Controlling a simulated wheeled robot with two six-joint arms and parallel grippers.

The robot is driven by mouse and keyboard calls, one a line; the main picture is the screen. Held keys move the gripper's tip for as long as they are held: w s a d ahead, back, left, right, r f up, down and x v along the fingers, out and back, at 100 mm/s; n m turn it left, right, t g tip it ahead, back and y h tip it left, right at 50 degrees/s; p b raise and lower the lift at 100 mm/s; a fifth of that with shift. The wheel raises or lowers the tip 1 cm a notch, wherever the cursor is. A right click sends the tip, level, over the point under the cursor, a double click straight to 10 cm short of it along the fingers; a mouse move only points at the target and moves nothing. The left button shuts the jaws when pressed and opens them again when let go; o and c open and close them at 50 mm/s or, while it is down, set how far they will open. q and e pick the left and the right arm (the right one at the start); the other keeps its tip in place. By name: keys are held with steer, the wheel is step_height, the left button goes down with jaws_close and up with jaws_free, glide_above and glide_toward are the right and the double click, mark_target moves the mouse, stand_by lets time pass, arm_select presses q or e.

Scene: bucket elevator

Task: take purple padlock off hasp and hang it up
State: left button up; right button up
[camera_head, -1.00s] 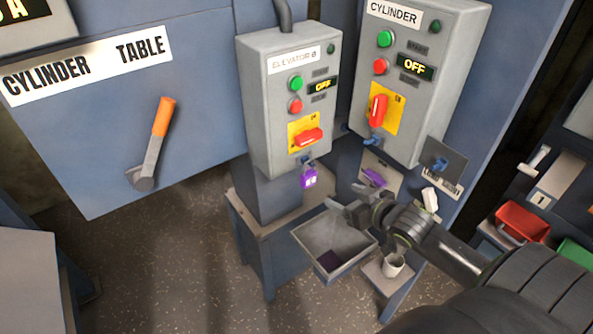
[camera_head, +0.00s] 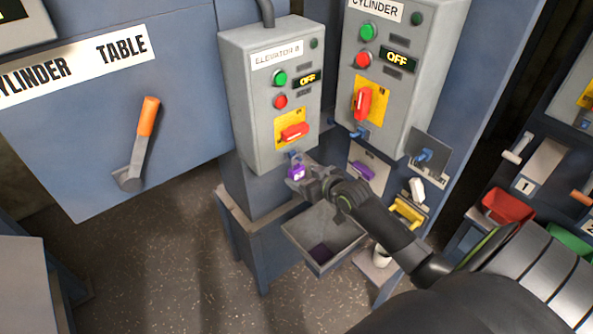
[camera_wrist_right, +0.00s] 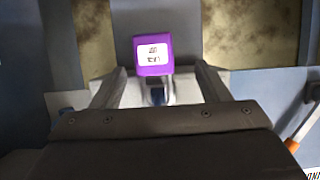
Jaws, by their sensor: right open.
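The purple padlock (camera_head: 297,172) hangs at the blue hasp (camera_head: 294,157) under the Elevator box (camera_head: 267,100). My right gripper (camera_head: 312,181) is open beside the padlock, coming from the right. In the right wrist view the padlock (camera_wrist_right: 153,56) shows its white label, and it lies ahead of and between the two spread fingers of my right gripper (camera_wrist_right: 158,84). I cannot tell if the fingers touch it. A second purple thing (camera_head: 362,170) is at the panel below the Cylinder box. My left gripper is not in view.
A red bin (camera_head: 508,205) is further right. An orange-handled lever (camera_head: 148,118) is at left.

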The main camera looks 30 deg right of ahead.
mark_target(299, 171)
steer(key=shift+d+p+x, duration=0.2)
steer(key=shift+x, duration=1.05)
steer(key=shift+d+p+x, duration=0.15)
steer(key=shift+d+x, duration=0.05)
steer(key=shift+x, duration=1.05)
steer(key=shift+c, duration=0.4)
steer(key=c, duration=1)
steer(key=shift+c, duration=0.2)
